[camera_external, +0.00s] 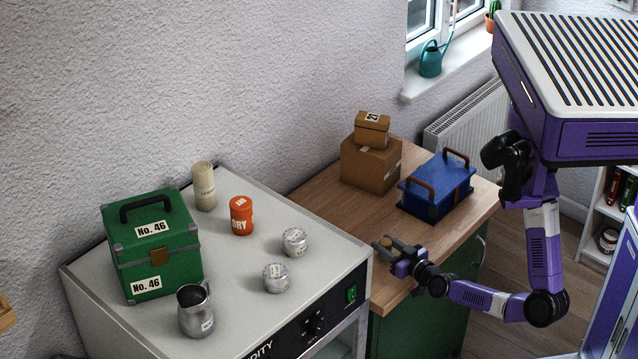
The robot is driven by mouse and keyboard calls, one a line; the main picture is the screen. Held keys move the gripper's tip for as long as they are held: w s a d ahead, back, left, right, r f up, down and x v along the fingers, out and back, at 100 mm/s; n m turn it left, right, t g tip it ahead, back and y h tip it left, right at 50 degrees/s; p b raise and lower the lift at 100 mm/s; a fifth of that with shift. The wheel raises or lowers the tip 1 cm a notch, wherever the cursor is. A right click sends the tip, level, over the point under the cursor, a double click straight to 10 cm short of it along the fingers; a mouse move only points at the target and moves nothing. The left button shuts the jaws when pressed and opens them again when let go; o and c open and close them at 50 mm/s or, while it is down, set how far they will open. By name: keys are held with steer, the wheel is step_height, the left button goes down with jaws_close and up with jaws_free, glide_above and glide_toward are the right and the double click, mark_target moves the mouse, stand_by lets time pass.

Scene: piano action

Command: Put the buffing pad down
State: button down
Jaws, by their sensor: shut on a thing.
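My gripper (384,246) is at the end of my purple arm, near the right edge of the grey-topped cabinet and over the front-left part of the wooden worktop. It is shut on a small tan-brown thing (386,244), which appears to be the buffing pad. Its fingers hide part of the pad, and it is too small to make out in detail. The pad looks held above the surface, but the exact height cannot be told.
The grey cabinet top (240,290) carries a green case (165,262), a metal jug (195,312), a cream bottle (203,188), an orange canister (241,216) and two silver tins (295,241). The wooden worktop (330,197) holds cardboard boxes (369,165) and a blue case (438,190).

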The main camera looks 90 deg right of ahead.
steer(key=c, duration=1)
jaws_free()
steer(key=b+v, duration=0.2)
steer(key=v, duration=0.9)
steer(key=shift+s+a+b, duration=0.1)
steer(key=shift+a+b, duration=0.05)
steer(key=shift+b, duration=0.15)
steer(key=shift+s+a+t, duration=0.3)
steer(key=shift+s+a, duration=0.05)
steer(key=shift+a, duration=0.25)
steer(key=s+a+r+n+t+y, duration=0.2)
steer(key=s+a+r+n+y, duration=0.1)
steer(key=s+n+y, duration=0.2)
steer(key=s+a+r+n+t+y, duration=0.2)
steer(key=s+a+n+y, duration=0.2)
steer(key=y, duration=0.5)
steer(key=shift+s+a+r+n, duration=0.3)
steer(key=shift+s+r+n, duration=0.1)
steer(key=shift+n, duration=0.5)
